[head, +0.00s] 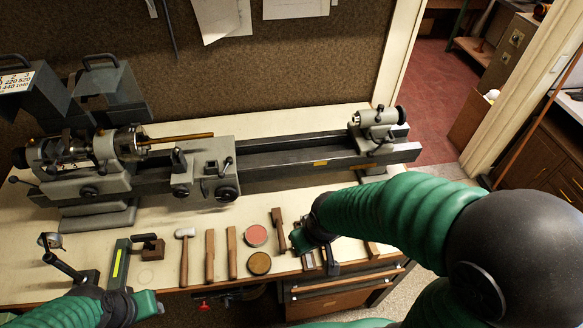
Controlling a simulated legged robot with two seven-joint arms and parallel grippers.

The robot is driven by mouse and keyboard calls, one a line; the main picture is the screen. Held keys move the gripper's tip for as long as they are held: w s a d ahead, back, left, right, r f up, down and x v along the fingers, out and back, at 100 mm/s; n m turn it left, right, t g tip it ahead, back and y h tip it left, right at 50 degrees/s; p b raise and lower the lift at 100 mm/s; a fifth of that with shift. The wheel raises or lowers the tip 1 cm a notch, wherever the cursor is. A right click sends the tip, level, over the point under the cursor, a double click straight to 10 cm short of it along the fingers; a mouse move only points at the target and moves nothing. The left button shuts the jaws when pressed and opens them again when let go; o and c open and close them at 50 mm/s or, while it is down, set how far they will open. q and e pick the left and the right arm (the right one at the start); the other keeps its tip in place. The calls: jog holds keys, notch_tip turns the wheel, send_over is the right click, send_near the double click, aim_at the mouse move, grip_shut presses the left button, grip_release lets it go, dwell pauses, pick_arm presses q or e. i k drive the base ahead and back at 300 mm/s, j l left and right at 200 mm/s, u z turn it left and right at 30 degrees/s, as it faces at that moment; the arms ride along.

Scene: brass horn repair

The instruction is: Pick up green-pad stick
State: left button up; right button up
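Several wooden sticks lie on the bench's front part: one stick (210,256), a second stick (232,253), and a third stick (279,230) just left of my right gripper. Another wooden piece (371,249) shows partly behind my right arm. I cannot make out a green pad on any of them; part of the bench is hidden by my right arm. My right gripper (318,262) points down near the bench's front edge, right of the third stick; its grip is unclear.
A lathe (300,150) spans the back of the bench (300,118). A mallet (185,258), a red-topped tin (255,235), a brownish tin (259,263) and a brown block (150,246) lie among the sticks. A yellow-striped green bar (118,264) stands near my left gripper.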

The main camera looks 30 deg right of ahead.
aim_at(232, 242)
jog(key=u, duration=0.45)
jog(key=l+u, duration=0.2)
jog(key=u, duration=0.2)
jog(key=k+l+u, duration=0.1)
jog(key=u, duration=0.25)
jog(key=k+l+u, duration=0.1)
jog(key=l+u, duration=0.4)
jog(key=u, duration=0.25)
jog(key=k+j, duration=0.05)
